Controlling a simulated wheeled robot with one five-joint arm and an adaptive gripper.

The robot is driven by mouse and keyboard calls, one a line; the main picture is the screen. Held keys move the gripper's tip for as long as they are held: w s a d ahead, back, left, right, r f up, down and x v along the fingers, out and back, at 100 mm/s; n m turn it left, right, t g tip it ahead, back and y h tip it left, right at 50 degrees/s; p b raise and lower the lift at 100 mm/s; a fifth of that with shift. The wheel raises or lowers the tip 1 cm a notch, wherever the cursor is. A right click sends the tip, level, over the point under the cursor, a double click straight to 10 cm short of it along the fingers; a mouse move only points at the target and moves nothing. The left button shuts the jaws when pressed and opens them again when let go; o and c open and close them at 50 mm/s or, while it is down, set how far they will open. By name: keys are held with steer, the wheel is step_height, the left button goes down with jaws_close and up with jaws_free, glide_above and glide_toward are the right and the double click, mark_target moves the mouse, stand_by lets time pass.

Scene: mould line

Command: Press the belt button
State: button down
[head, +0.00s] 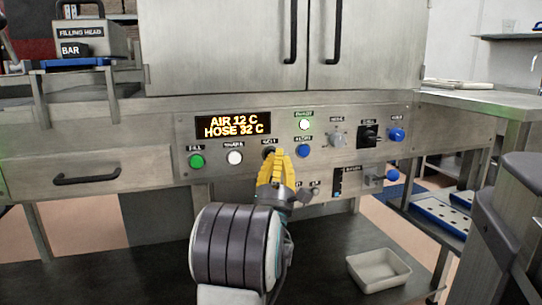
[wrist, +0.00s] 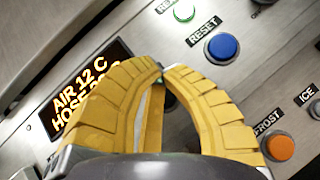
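The control panel (head: 225,155) runs across the front of the steel cabinet. On it, the belt button (head: 268,153) is a dark knob under a small label that seems to read BELT. My gripper (head: 279,151) has its yellow fingers raised in front of the panel, with the tips at the right edge of this button. In the wrist view my gripper (wrist: 165,72) shows both fingertips close together, with nothing seen held between them. A dark round part shows just behind the tips there, mostly hidden by the fingers. I cannot tell whether the tips touch the button.
A green button (head: 196,161) and a white button (head: 234,157) sit to the left. The blue reset button (head: 302,151) is close on the right, below the ready light (head: 304,124). An orange button (wrist: 281,148) is near the right finger. A display (head: 233,126) shows temperatures.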

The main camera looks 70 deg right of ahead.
steer(key=shift+d, duration=0.1)
steer(key=shift+w+d, duration=0.2)
steer(key=shift+d, duration=0.05)
